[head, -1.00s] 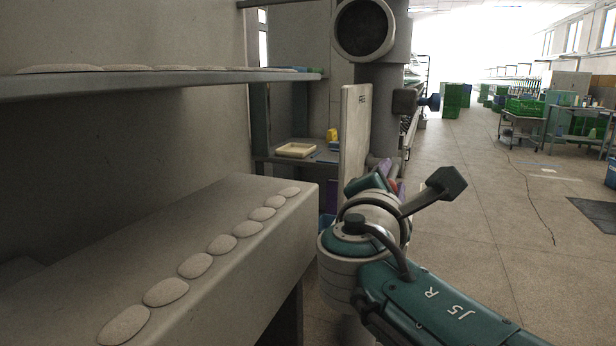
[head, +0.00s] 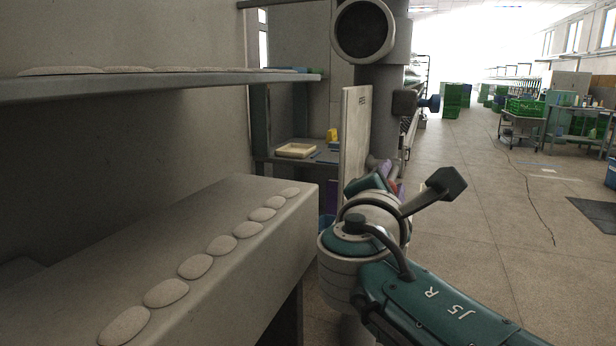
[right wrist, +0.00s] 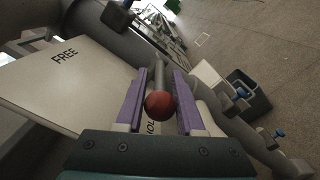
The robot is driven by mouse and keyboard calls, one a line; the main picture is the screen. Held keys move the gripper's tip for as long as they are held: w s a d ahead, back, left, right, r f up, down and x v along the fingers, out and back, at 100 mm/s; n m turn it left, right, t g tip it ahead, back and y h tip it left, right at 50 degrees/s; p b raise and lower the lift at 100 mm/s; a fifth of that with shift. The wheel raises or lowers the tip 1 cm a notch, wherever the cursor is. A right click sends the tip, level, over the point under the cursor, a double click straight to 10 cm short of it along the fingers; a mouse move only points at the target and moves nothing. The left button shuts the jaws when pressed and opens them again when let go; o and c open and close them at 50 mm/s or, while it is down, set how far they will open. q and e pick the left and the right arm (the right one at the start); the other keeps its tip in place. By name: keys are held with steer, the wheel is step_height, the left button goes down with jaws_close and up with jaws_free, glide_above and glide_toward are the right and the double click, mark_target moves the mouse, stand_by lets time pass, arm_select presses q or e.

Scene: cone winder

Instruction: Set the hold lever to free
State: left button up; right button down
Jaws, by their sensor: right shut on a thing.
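The hold lever has a grey rod (right wrist: 160,76) and a red ball knob (right wrist: 159,104). My right gripper (right wrist: 159,88) is shut on the lever, with one purple finger along each side of it. A pale plate (right wrist: 95,82) behind the lever reads FREE at its upper left. Part of a second word shows beside the knob, half hidden by the gripper. The lever lies by this second word, away from FREE. In the head view the plate (head: 354,135) is seen nearly edge-on, and my right wrist hides most of the lever. My left gripper is not in view.
A grey ledge (head: 150,240) with several flat pale discs stands on the left, under a shelf (head: 180,82). A dark box-shaped part (head: 404,101) sticks out beyond the plate. The floor (head: 480,230) to the right is open, with green crates (head: 525,107) farther back.

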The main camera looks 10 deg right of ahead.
mark_target(392, 174)
steer(key=r+g+y+p, duration=0.1)
steer(key=p, duration=0.3)
steer(key=r+g+y+p, duration=0.1)
steer(key=r+g+p, duration=0.1)
steer(key=p, duration=0.2)
steer(key=r+g+y+p, duration=0.1)
steer(key=p, duration=0.4)
steer(key=shift+w+d+r+g, duration=0.2)
steer(key=shift+w+r+g, duration=0.1)
steer(key=shift+w, duration=0.1)
steer(key=shift+w+d+r+g+y+p, duration=0.1)
steer(key=shift+w+d+g+y+p, duration=0.15)
steer(key=shift+g+p, duration=0.4)
steer(key=shift+y, duration=0.25)
steer(key=c, duration=0.8)
jaws_free()
steer(key=shift+c, duration=0.2)
